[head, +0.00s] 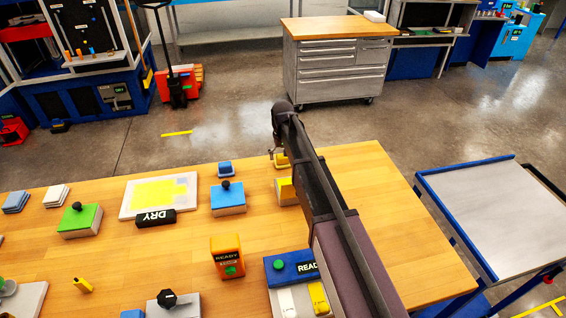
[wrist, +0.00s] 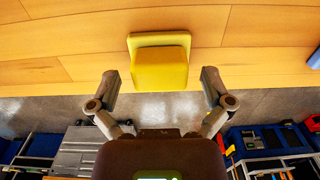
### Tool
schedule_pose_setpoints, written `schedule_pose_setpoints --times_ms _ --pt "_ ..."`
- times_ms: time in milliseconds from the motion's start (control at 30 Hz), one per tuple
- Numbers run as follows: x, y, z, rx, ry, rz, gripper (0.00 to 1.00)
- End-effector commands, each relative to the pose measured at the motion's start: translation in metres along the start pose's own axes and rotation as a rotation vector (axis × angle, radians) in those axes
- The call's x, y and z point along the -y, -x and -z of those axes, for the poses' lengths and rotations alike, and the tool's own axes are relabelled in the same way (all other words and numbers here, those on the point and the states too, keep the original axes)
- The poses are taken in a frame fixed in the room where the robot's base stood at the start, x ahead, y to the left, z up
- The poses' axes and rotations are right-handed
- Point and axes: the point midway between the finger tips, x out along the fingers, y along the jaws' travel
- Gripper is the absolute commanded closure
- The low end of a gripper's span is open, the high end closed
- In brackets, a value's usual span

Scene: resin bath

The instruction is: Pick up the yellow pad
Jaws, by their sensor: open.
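The yellow pad (wrist: 160,68) is in the wrist view, a small block on a wider yellow base, on the wooden table near its edge. In the head view the yellow pad (head: 281,161) is at the far edge, partly hidden by my arm. My gripper (wrist: 158,76) is open and empty, with one finger on each side of the pad and a visible gap on both sides. In the head view my gripper (head: 273,151) is mostly hidden behind my arm, beside the pad. I cannot tell its height over the table.
A yellow-topped block (head: 286,190) stands close to the pad, partly behind my arm. A small blue pad (head: 225,168) and a blue block with a black knob (head: 228,198) are to the left. A white tray (head: 128,205) lies further left. The table's right side is clear.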

Motion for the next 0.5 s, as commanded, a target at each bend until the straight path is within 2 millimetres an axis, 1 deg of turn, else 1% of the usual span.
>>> schedule_pose_setpoints --times_ms 300,333,367,400,467,500 --pt "-0.0001 0.0001 0.0000 0.000 0.000 0.000 0.00" --pt "-0.0001 0.0001 0.0000 0.000 0.000 0.000 0.03" --pt "-0.0002 0.0001 0.0000 0.000 0.000 0.000 0.12" --pt "-0.0002 0.0000 0.0000 0.000 0.000 0.000 0.24" --pt "-0.0003 0.0000 0.0001 0.000 -0.001 0.000 0.42" --pt "-0.0007 0.0000 0.0001 0.000 -0.001 0.000 0.53"
